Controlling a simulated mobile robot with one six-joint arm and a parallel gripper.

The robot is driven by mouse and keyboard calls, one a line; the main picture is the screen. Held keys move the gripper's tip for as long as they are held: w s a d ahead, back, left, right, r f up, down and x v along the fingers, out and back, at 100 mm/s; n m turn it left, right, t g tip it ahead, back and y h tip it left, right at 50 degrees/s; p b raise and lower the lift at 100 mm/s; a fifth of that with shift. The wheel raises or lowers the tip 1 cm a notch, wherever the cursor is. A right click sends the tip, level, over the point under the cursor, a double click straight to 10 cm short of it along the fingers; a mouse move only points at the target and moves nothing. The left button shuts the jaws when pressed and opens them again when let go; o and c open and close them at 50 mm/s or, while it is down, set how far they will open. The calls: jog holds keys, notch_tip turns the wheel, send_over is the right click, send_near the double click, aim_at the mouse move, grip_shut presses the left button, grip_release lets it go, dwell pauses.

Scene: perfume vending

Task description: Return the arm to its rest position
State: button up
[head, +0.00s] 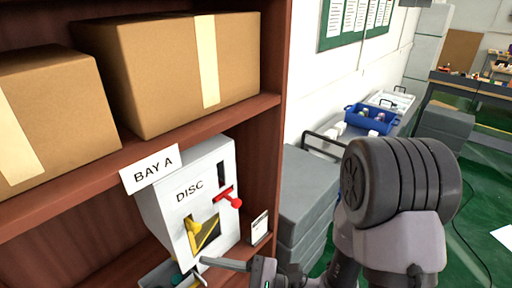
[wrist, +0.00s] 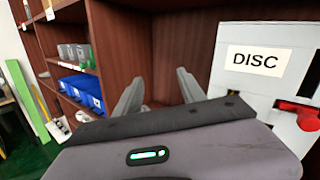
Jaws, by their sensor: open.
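My gripper (wrist: 158,88) shows in the wrist view with its two grey fingers spread apart and nothing between them. In the head view my arm comes in from the lower right, and part of my gripper (head: 225,264) shows at the bottom edge, in front of the lower part of a white dispenser (head: 168,213) labelled DISC. In the wrist view the dispenser (wrist: 247,90) stands to the right of my fingers. I cannot tell whether my gripper touches anything.
The dispenser stands in a brown shelf (head: 262,130) under a BAY A sign (head: 150,168). Cardboard boxes (head: 160,70) sit on the board above. Grey stacked crates (head: 305,195) stand right of the shelf. In the wrist view, blue bins (wrist: 85,90) sit on shelves at left.

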jog(key=s+d+f+n+g+h+b, duration=0.5)
jog(key=s+d+f+n+h+b, duration=0.25)
jog(key=s+n+h, duration=0.35)
jog(key=w+d+r+n+t+h+b, duration=0.1)
jog(key=w+d+t+h+b, duration=0.3)
jog(key=d+t, duration=0.4)
jog(key=w+d+h, duration=0.1)
jog(key=d, duration=0.3)
jog(key=shift+d+h, duration=0.15)
jog(key=shift+h, duration=0.25)
jog(key=shift+s, duration=0.1)
